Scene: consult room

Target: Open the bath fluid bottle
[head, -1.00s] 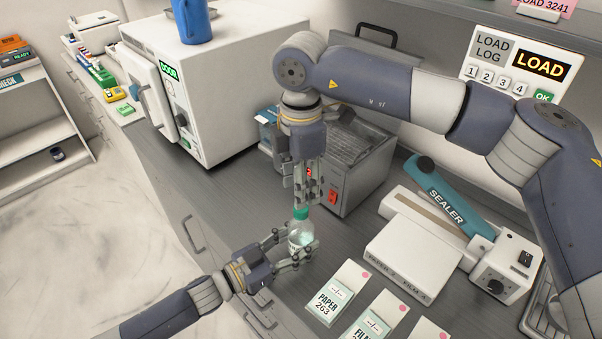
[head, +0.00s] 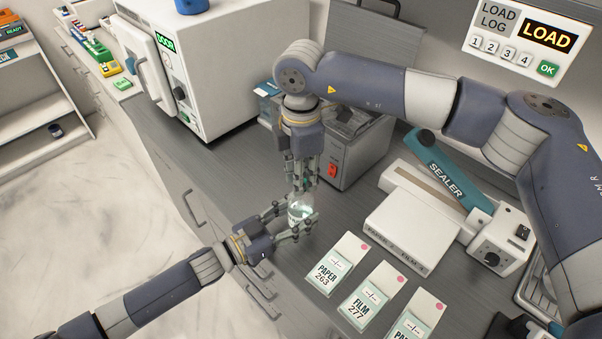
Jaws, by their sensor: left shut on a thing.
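The bath fluid bottle (head: 299,211), small and clear with pale green fluid, stands upright near the counter's front edge. My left gripper (head: 296,226) is shut on its body from the left. My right gripper (head: 303,188) points straight down from above, with its fingers at the bottle's top. The green cap is hidden behind these fingers, and I cannot tell whether they are closed on it.
A steel bath unit (head: 352,150) with a red switch stands behind the grippers. A white sealer (head: 412,232) with a teal arm (head: 448,182) is at right. Paper and film packs (head: 364,301) lie in front. A white oven (head: 215,75) stands at back left.

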